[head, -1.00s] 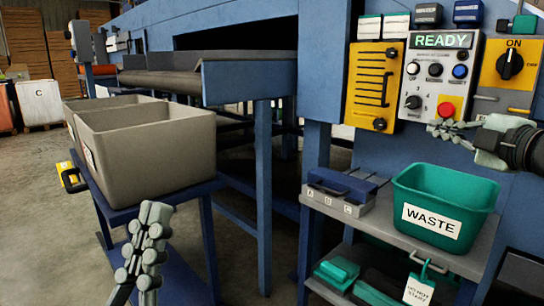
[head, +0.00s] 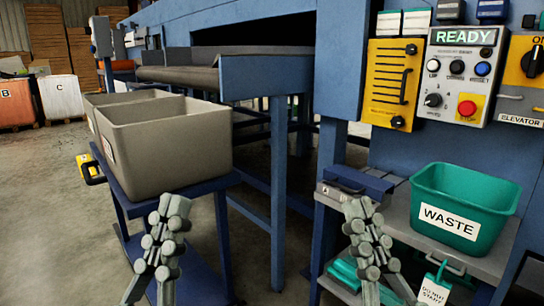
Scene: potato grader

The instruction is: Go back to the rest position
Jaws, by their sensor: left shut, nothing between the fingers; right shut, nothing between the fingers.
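My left gripper (head: 172,208) stands upright at the lower left in the head view, shut and empty, in front of the blue stand. My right gripper (head: 358,208) stands upright at the lower middle, shut and empty, in front of the grey shelf. It covers part of the blue lidded box on the shelf. Neither gripper touches anything that I can make out. The control panel (head: 452,78) with its READY display is at the upper right, clear of both grippers.
A beige bin (head: 172,145) sits on the blue stand (head: 190,188) at left. A green WASTE tub (head: 465,208) stands on the shelf at right. A yellow panel (head: 393,82) is on the blue machine. Labelled crates (head: 62,97) stand far left on open floor.

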